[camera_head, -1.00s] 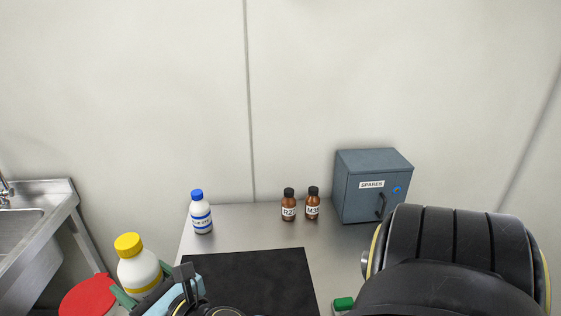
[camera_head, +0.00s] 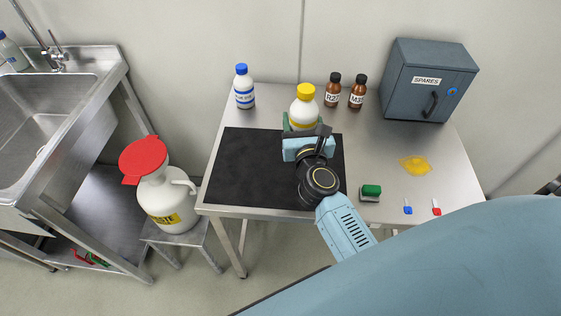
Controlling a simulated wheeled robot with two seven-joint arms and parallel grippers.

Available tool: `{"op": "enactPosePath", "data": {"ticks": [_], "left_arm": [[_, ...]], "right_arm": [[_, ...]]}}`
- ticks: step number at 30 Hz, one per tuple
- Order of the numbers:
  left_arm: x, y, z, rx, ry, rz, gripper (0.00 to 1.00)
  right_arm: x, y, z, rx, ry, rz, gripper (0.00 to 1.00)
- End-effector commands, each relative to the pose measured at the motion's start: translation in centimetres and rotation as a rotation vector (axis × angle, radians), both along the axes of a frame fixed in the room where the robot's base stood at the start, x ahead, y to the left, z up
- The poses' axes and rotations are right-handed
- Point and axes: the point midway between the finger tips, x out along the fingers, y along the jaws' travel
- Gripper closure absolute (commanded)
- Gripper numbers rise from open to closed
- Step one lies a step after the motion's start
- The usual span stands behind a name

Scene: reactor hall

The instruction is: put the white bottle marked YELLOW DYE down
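The white bottle (camera_head: 303,112) with a yellow cap stands upright at the back right of the black mat (camera_head: 250,165). I cannot tell whether its base touches the surface, because my gripper hides its lower part. Its lettering is not readable from here. My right gripper (camera_head: 302,127), on the arm coming in from the lower right, has its green fingers around the bottle's sides and is shut on it. My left gripper is not in view.
Behind stand a blue-capped bottle (camera_head: 244,88), brown bottles (camera_head: 332,92) (camera_head: 357,94) and a SPARES cabinet (camera_head: 425,85). A green sponge (camera_head: 371,191), yellow spill (camera_head: 415,166), and blue (camera_head: 407,209) and red (camera_head: 436,209) items lie right. The mat's left is clear. A red-topped waste can (camera_head: 165,200) stands left.

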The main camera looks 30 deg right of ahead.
Motion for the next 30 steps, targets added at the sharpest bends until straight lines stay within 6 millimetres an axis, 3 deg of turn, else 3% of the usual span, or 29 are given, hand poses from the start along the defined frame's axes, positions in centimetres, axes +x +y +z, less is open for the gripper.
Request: {"op": "enactPosePath", "data": {"ticks": [7,15,24,30], "left_arm": [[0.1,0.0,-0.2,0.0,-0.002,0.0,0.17],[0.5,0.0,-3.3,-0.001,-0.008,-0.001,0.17],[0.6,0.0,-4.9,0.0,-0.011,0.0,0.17],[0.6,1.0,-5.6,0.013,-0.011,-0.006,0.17]], "right_arm": [[0.1,-0.3,-2.1,-0.003,-0.003,-0.02,0.73],[0.2,-0.3,-6.9,-0.007,-0.004,-0.019,0.73],[0.2,-0.3,-10.2,-0.006,-0.004,-0.02,0.73],[0.1,-0.3,-11.9,-0.004,-0.006,-0.02,0.73]]}}
